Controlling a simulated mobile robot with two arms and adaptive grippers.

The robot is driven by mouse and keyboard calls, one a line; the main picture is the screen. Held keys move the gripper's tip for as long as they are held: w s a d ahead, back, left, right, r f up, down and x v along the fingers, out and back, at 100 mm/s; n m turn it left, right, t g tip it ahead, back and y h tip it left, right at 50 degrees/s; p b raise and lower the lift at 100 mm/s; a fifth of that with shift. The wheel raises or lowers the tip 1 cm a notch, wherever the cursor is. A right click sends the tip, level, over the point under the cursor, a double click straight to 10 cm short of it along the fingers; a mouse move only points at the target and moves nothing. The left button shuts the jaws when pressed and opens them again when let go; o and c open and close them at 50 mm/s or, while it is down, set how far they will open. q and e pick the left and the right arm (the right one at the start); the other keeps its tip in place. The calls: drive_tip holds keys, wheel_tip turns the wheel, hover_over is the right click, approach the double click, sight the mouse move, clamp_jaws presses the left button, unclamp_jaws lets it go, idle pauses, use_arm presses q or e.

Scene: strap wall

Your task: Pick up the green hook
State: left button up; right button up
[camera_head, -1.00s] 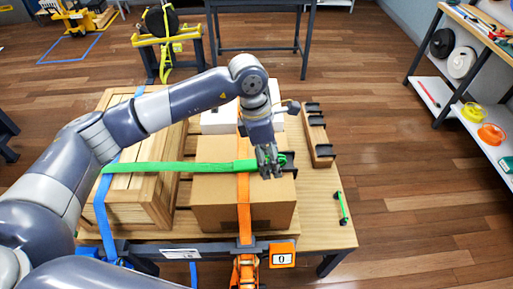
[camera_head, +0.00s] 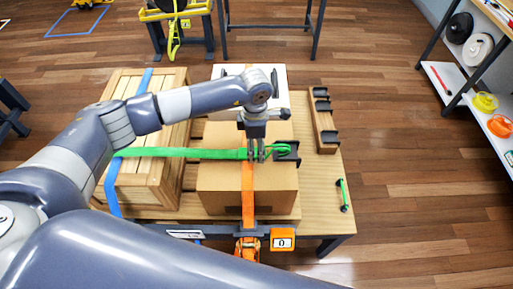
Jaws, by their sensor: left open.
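A green strap (camera_head: 190,153) runs from the wooden crate across the top of the cardboard box. Its right end has a green loop (camera_head: 277,150) beside a dark hook-like fitting (camera_head: 290,153). My left gripper (camera_head: 256,158) is open and points down over the green strap where it crosses the orange strap, just left of the loop. I cannot tell whether its fingers touch the strap. A separate small green piece with black ends (camera_head: 342,195) lies at the table's right edge. I cannot tell which of these is the green hook. My right gripper is not in view.
The cardboard box (camera_head: 222,190) carries an orange strap (camera_head: 248,185). The wooden crate (camera_head: 150,185) stands left with a blue strap (camera_head: 109,190). A wooden rack with black brackets (camera_head: 323,120) lies at right. The table (camera_head: 316,200) has free room near its right edge.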

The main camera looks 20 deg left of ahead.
use_arm(q)
drive_tip(key=shift+f, duration=1)
drive_tip(key=shift+c, duration=0.4)
drive_tip(key=c, duration=1.2)
drive_tip(key=shift+w+r+b, duration=0.1)
drive_tip(key=shift+r+b, duration=0.2)
drive_tip(key=shift+r, duration=0.15)
wheel_tip(320, 180, up, 2)
drive_tip(key=shift+r+b, duration=0.1)
drive_tip(key=shift+b, duration=0.85)
drive_tip(key=shift+s+d+r+b, duration=0.35)
drive_tip(key=shift+s+d+b, duration=0.4)
drive_tip(key=shift+s, duration=1.85)
drive_tip(key=shift+s+d+r+b, duration=0.4)
drive_tip(key=shift+s+b, duration=0.7)
drive_tip(key=shift+s, duration=1.55)
drive_tip(key=shift+s+d+r+b, duration=0.25)
drive_tip(key=shift+s+d+b, duration=0.55)
drive_tip(key=shift+s, duration=1.8)
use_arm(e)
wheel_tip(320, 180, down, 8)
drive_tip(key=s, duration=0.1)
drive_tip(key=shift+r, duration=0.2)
